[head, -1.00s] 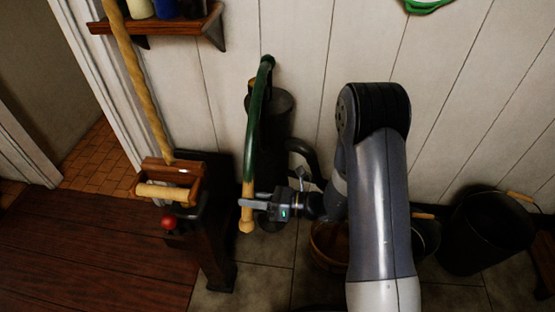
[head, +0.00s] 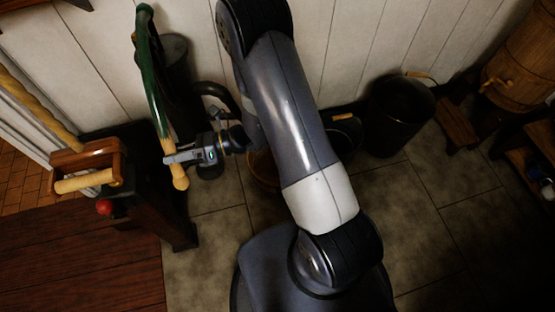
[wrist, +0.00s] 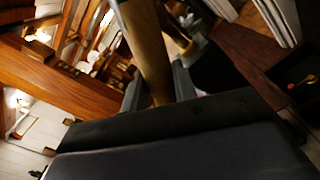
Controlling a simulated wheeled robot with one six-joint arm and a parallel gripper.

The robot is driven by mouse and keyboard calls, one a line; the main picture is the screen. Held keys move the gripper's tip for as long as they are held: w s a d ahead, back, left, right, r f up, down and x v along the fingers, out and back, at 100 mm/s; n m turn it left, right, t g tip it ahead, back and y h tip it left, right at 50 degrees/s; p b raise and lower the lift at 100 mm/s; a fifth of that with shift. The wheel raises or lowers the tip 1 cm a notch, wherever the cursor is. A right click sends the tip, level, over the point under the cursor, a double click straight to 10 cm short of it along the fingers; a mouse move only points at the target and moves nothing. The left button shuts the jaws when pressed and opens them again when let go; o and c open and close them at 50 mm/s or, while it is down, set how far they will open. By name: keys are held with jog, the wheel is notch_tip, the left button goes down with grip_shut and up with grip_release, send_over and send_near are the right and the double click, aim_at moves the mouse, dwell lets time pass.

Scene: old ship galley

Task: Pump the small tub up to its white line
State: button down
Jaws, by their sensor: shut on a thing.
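The pump has a dark body (head: 180,80) against the wall and a curved dark spout (head: 215,92) on its right. Its long green lever (head: 151,75) hangs down and ends in a pale wooden grip (head: 180,178). My gripper (head: 178,159) is shut on this grip, just above its rounded end. In the wrist view the wooden grip (wrist: 147,45) stands between the fingers. A small wooden tub (head: 262,172) sits on the floor below the spout, largely hidden behind my arm. Its white line and water level cannot be seen.
A wooden box with a roller handle (head: 85,182) and a red knob (head: 104,207) stand left of the pump. A smaller dark bucket (head: 345,137) and a large black bucket (head: 398,118) stand right of the tub. A barrel (head: 525,65) is at far right. Tiled floor (head: 425,240) is open at right.

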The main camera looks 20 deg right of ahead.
jog(key=r+p, duration=0.2)
jog(key=s+r+m+p, duration=0.1)
jog(key=r+p, duration=0.1)
jog(key=s+r+m+p, duration=0.1)
jog(key=r+p, duration=0.1)
jog(key=shift+s+a+r, duration=0.1)
jog(key=shift+r, duration=0.25)
jog(key=shift+s+r+m+p, duration=0.3)
jog(key=shift+r+m+p, duration=0.15)
jog(key=shift+m, duration=0.05)
jog(key=shift+f, duration=0.1)
notch_tip(320, 180, up, 10)
jog(key=m+p, duration=0.3)
jog(key=p, duration=0.7)
jog(key=shift+s+f+m+p, duration=0.25)
jog(key=shift+s+m+p, duration=0.1)
jog(key=shift+s+m, duration=0.1)
jog(key=shift+f, duration=0.1)
